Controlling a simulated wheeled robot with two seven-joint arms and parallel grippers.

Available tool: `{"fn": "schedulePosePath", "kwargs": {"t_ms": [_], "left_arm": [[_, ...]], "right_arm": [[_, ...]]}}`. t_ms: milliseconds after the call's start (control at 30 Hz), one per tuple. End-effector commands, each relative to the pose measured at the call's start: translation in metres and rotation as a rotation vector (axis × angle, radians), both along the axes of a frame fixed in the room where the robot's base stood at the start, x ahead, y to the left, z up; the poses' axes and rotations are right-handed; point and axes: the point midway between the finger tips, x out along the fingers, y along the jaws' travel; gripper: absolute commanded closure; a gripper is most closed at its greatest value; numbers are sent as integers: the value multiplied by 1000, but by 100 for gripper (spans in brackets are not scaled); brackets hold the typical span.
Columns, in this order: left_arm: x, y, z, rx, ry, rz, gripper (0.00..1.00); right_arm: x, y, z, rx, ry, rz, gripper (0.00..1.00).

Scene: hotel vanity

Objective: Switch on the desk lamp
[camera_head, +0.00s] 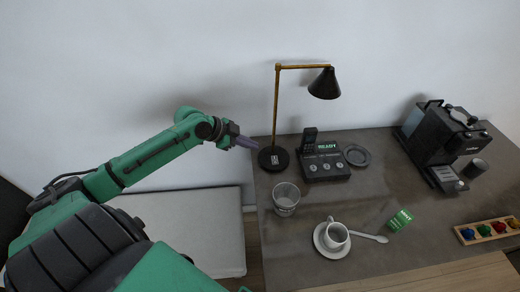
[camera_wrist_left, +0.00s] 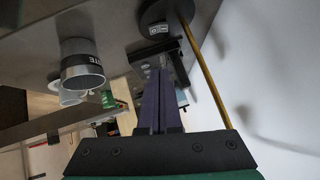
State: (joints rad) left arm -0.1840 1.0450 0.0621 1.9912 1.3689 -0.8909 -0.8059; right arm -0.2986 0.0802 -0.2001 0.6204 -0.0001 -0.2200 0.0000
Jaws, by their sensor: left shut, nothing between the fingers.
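The desk lamp (camera_head: 276,110) stands at the back left of the vanity, with a brass stem and arm, a black cone shade (camera_head: 325,84) and a round black base (camera_head: 273,158). A small light-marked switch panel (camera_head: 275,158) is on the base. In the left wrist view the base (camera_wrist_left: 162,14) is at the top and the stem (camera_wrist_left: 205,75) runs down on the right. My left gripper (camera_head: 256,145) is shut and empty, just left of the lamp base and stem. Its fingers (camera_wrist_left: 158,75) point toward the base in the wrist view. My right gripper is not in view.
A black phone dock (camera_head: 326,168) stands right of the lamp base, with a dark round dish (camera_head: 357,155) beside it. A coffee machine (camera_head: 440,139) and a capsule tray (camera_head: 490,230) are right.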

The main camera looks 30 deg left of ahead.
Motion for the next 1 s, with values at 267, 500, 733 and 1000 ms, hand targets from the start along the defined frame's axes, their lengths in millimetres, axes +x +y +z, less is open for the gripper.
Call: {"fn": "schedulePosePath", "kwargs": {"t_ms": [267,500,733,1000], "left_arm": [[5,3,2,24,-32,8,100],[5,4,1,28,-30,7,100],[16,-4,-11,24,-31,8,100],[51,-31,-49,24,-31,7,100]], "right_arm": [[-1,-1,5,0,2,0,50],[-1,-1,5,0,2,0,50],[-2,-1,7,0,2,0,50],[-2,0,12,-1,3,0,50]]}}
